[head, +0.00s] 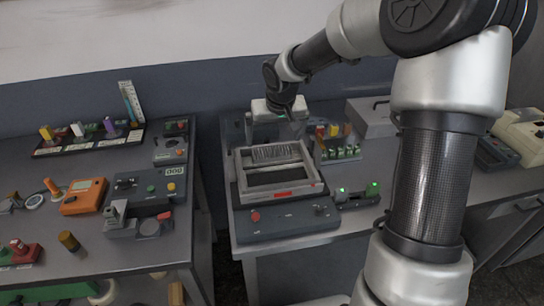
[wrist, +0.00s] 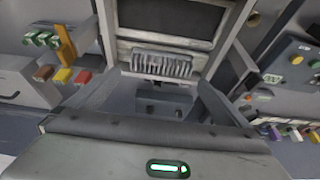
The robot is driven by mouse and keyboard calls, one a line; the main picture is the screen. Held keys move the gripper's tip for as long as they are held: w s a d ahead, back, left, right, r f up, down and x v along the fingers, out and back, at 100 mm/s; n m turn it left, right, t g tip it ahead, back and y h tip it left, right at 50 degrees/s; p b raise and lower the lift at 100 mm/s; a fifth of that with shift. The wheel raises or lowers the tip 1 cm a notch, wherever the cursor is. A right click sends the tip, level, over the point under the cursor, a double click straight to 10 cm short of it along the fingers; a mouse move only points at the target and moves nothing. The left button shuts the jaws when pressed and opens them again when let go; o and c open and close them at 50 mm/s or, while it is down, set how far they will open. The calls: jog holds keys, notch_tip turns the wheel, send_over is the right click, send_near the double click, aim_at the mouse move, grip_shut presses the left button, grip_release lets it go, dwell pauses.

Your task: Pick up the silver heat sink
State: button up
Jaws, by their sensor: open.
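The silver heat sink (head: 275,153) is a finned block lying at the far end of a light grey rectangular frame (head: 241,180) on the right-hand bench. In the wrist view the heat sink (wrist: 162,63) shows its row of fins beside the frame's dark opening. My gripper (wrist: 158,82) is open, with its two fingers spread wide and nothing between them. The heat sink appears just beyond the fingertips, apart from them. In the head view my gripper (head: 275,122) is behind and above the far end of the frame; its fingertips are hard to make out.
The frame sits on a dark base (head: 285,222) with a red button. A small device with green lights (head: 357,196) stands to its right. A rack of coloured parts (head: 338,145) and a grey box (head: 371,118) are behind. A gap separates the left bench (head: 172,252).

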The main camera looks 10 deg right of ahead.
aim_at(272, 149)
jog(key=x, duration=0.5)
jog(key=shift+s+a+f, duration=0.1)
jog(key=shift+a+f, duration=0.05)
jog(key=shift+f, duration=0.35)
jog(key=shift+r, duration=0.1)
jog(key=c, duration=0.8)
